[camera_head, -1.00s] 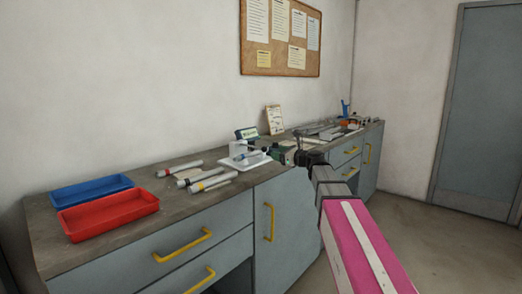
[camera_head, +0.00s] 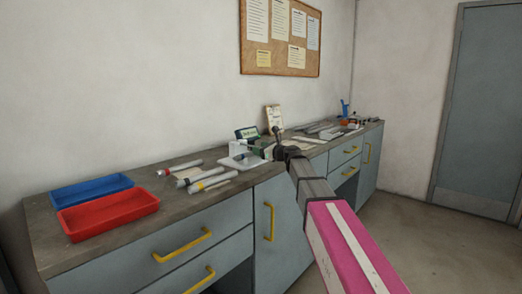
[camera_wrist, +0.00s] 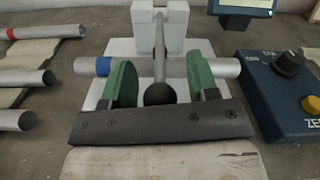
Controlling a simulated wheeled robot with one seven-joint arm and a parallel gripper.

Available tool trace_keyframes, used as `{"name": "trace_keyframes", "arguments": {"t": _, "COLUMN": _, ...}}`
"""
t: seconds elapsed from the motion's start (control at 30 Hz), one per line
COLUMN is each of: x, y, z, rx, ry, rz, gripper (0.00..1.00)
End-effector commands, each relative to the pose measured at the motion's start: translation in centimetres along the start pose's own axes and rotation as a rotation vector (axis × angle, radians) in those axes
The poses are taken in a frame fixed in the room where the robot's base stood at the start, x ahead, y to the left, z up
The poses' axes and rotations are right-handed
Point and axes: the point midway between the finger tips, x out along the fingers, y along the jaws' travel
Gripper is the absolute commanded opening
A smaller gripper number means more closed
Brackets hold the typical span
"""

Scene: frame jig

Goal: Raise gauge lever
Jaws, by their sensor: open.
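The gauge lever (camera_wrist: 160,50) is a grey rod with a black ball knob (camera_wrist: 160,94) at its near end. It runs from a slotted white block (camera_wrist: 118,48) toward the wrist camera. A grey tube with a blue band (camera_wrist: 88,67) lies crosswise at the fixture, behind the knob. My gripper (camera_wrist: 161,85) is open, with one green finger on each side of the knob. I cannot tell whether either finger touches it. In the head view, the white fixture (camera_head: 240,159) sits on the bench, and my arm partly covers the area beside it.
A blue box (camera_wrist: 270,92) with a black dial and yellow button stands close to the right of the gripper. Several tubes (camera_wrist: 30,78) lie to the left. In the head view, red (camera_head: 108,216) and blue (camera_head: 92,190) trays sit at the bench's left end.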

Motion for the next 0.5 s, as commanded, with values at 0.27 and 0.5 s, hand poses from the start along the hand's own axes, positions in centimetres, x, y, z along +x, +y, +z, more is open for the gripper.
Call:
{"name": "trace_keyframes", "arguments": {"t": 0.27, "x": -0.04, "y": 0.01, "z": -0.01, "rx": 0.000, "ry": 0.000, "rz": 0.000, "gripper": 0.08}}
{"name": "trace_keyframes", "arguments": {"t": 0.5, "x": -0.04, "y": -0.01, "z": 0.09, "rx": -0.001, "ry": 0.006, "rz": 0.002, "gripper": 0.00}}
